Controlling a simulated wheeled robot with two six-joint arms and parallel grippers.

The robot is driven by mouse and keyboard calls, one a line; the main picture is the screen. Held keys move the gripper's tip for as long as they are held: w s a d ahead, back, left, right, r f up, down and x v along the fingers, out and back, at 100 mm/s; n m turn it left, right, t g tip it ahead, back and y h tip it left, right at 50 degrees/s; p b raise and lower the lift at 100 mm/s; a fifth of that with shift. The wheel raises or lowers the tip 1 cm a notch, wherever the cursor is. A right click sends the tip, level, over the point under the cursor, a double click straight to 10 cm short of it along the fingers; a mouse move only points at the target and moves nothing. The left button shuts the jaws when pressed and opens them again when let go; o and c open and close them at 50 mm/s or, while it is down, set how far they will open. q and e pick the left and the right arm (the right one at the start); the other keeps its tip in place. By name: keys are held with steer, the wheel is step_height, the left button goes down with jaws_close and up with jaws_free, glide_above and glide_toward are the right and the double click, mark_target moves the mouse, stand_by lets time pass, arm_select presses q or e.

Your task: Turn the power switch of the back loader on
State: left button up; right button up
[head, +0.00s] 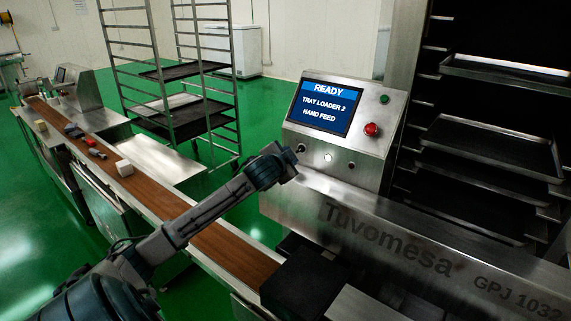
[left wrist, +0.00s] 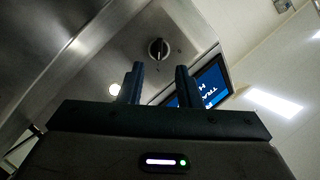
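The back loader's control panel (head: 345,125) stands on the steel machine marked "Tuvomesa GPJ 1032". Its lit screen (head: 325,105) reads "READY, TRAY LOADER 2, HAND FEED". The power switch is a black rotary knob (left wrist: 157,48) with a pale line on it, standing roughly upright in the left wrist view. In the head view the knob (head: 301,148) shows just past the end of my left arm. My left gripper (left wrist: 158,75) is open and empty. Its two fingers point at the panel below the knob in the picture, apparently apart from it. My right gripper is out of view.
A white lit button (head: 328,157), a red emergency button (head: 372,129) and a green button (head: 384,99) are on the panel. A brown conveyor belt (head: 235,252) runs below my arm, with small items farther back. Tray racks (head: 490,145) stand at the right.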

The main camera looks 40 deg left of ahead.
arm_select(q)
steer(key=shift+b+v, duration=0.35)
steer(key=shift+v, duration=1.35)
steer(key=shift+f, duration=0.1)
